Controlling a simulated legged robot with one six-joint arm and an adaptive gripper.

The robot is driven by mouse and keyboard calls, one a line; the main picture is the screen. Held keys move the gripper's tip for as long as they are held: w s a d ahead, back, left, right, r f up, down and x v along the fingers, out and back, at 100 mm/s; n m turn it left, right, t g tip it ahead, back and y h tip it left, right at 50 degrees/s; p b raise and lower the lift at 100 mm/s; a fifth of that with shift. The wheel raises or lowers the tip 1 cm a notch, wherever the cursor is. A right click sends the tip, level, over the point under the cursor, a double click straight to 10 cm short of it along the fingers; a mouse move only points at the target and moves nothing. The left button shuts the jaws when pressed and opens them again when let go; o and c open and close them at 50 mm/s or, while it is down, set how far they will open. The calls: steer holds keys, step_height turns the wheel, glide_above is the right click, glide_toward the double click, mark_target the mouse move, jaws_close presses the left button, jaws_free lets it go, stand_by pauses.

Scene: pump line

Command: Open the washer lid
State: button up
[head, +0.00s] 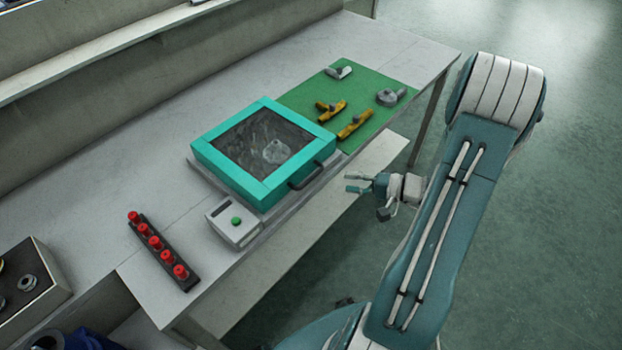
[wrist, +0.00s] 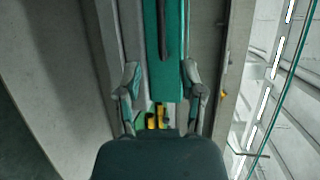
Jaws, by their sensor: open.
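The washer (head: 262,205) stands on the bench with its lid shut. The lid has a teal frame (head: 222,168) around a dark window, through which a pale round part shows. A dark bar handle (head: 306,175) sits on the lid's near right side. My gripper (head: 356,183) is open and empty, to the right of the handle and apart from it, past the bench edge. In the wrist view my gripper (wrist: 164,78) has its two fingers spread, with the teal washer front (wrist: 174,75) and the dark handle (wrist: 163,30) between and beyond them.
A control box with a green button (head: 236,220) sits at the washer's lower left. A green mat (head: 310,98) behind it holds yellow and grey parts. A black rack (head: 163,252) carries several red knobs. A box with metal parts (head: 28,285) stands far left. The floor right is clear.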

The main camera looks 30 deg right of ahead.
mark_target(312, 176)
steer(key=x, duration=1)
steer(key=shift+w+a, duration=0.25)
jaws_close()
